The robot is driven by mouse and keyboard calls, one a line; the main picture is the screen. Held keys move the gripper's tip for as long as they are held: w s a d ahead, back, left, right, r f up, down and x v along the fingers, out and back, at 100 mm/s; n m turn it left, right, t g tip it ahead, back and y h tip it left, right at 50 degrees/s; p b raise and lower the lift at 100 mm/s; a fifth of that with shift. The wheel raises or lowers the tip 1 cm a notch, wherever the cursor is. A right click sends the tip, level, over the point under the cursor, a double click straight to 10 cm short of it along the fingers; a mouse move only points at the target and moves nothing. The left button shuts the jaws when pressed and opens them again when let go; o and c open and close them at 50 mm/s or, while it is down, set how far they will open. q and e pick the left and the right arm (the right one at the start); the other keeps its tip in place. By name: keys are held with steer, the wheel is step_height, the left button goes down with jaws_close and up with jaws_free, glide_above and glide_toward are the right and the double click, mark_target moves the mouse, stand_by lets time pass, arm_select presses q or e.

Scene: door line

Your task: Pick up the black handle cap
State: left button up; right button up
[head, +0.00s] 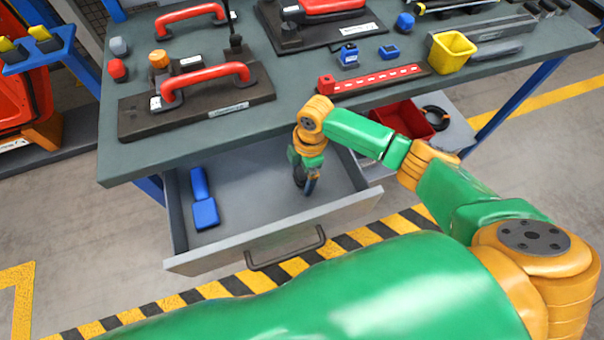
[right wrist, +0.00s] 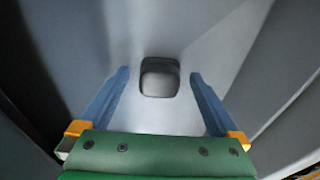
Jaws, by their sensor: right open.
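The black handle cap (right wrist: 160,77) shows in the right wrist view as a small rounded dark block on the grey floor of the open drawer (head: 245,240). My right gripper (head: 306,187) reaches down into the drawer, below the edge of the bench. In the right wrist view its two blue fingers (right wrist: 160,98) are open and apart, with the cap between and slightly beyond their tips, touching neither. In the head view I cannot clearly tell the cap from the dark gripper parts. My left gripper is not in view.
A blue part (head: 203,205) lies in the drawer's left side. The bench top (head: 290,115) overhangs the drawer and carries red handles on dark plates, a yellow cup (head: 451,52) and a red perforated bar (head: 372,80). A red bin (head: 402,120) stands right of the drawer.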

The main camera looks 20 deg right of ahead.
mark_target(302, 172)
steer(key=c, duration=1.3)
step_height(302, 172, up, 10)
steer(key=shift+r+p, duration=0.1)
steer(key=shift+p, duration=0.3)
